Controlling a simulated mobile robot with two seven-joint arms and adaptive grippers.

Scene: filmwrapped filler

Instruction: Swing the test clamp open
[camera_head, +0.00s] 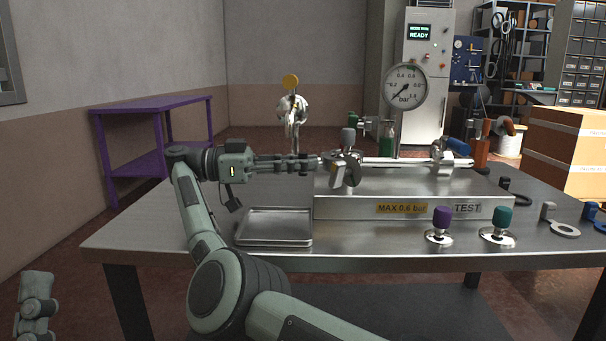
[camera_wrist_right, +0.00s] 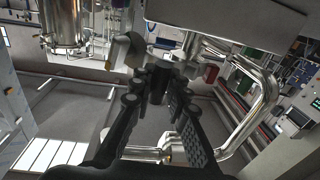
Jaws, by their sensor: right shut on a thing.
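The test clamp (camera_head: 343,172) is a bright metal fitting at the left end of the rig's horizontal pipe, with a grey knob above it. My right gripper (camera_head: 316,162) reaches in from the left, level, with its fingertips at the clamp's left side. It is shut on part of the clamp; the fingers hide exactly which part. In the right wrist view, the dark fingers (camera_wrist_right: 163,82) are close together, with metal parts around their tips. I cannot tell there how far the clamp stands open. My left gripper is out of view.
The rig sits on a steel block (camera_head: 360,207) marked MAX 0.6 bar. A pressure gauge (camera_head: 404,87) stands behind it. An empty metal tray (camera_head: 240,238) lies on the table (camera_head: 150,232) below my right gripper. Purple (camera_head: 442,217) and green (camera_head: 501,218) knobbed fittings stand in front.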

